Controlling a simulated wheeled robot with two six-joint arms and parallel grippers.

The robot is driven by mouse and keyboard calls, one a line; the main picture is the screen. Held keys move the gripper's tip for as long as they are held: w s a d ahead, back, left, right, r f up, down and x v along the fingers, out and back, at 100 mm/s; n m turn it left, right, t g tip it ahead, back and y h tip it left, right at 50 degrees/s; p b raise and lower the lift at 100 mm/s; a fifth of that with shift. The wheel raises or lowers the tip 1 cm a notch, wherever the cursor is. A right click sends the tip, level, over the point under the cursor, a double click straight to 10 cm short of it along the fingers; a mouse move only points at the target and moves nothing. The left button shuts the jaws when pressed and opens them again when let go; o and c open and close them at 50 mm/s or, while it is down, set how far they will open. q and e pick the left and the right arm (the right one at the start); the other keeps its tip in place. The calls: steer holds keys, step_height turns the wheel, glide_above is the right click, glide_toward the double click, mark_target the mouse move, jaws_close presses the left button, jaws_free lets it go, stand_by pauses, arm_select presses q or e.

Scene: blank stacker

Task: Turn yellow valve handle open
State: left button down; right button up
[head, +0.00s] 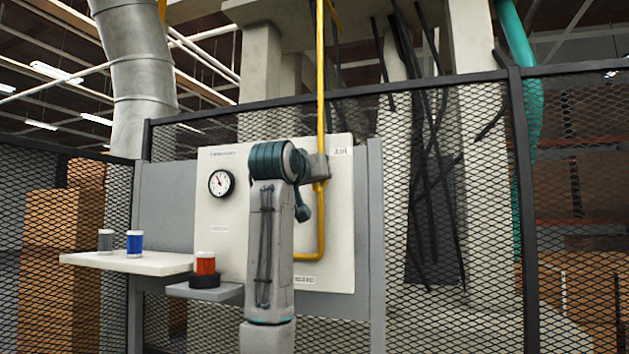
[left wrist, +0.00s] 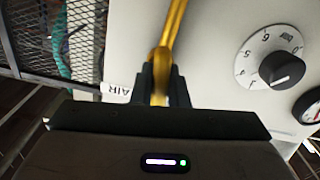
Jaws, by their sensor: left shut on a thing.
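The yellow valve handle (left wrist: 159,88) is between the two dark fingers of my left gripper (left wrist: 161,90) in the left wrist view, and the fingers are shut on it. A yellow pipe (left wrist: 176,22) runs on behind it. In the head view, my left gripper (head: 320,167) is at the yellow pipe (head: 321,90) on the white panel (head: 338,240), beside the AIR label. My arm and gripper hide most of the handle there, so its angle is hard to tell. My right gripper is in neither view.
A pressure gauge (head: 221,183) is on the panel's left. A numbered dial (left wrist: 270,58) shows in the left wrist view. Shelves (head: 130,261) at left hold grey, blue and red cylinders. Black mesh fencing (head: 450,220) stands around the panel.

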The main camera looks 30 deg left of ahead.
arm_select(q)
steer(key=shift+w+f+m, duration=0.1)
steer(key=shift+f+m, duration=0.1)
steer(key=shift+m, duration=0.8)
steer(key=c, duration=1.4)
jaws_free()
steer(key=shift+r, duration=0.1)
steer(key=shift+c, duration=0.2)
steer(key=b+v, duration=0.6)
steer(key=v, duration=0.5)
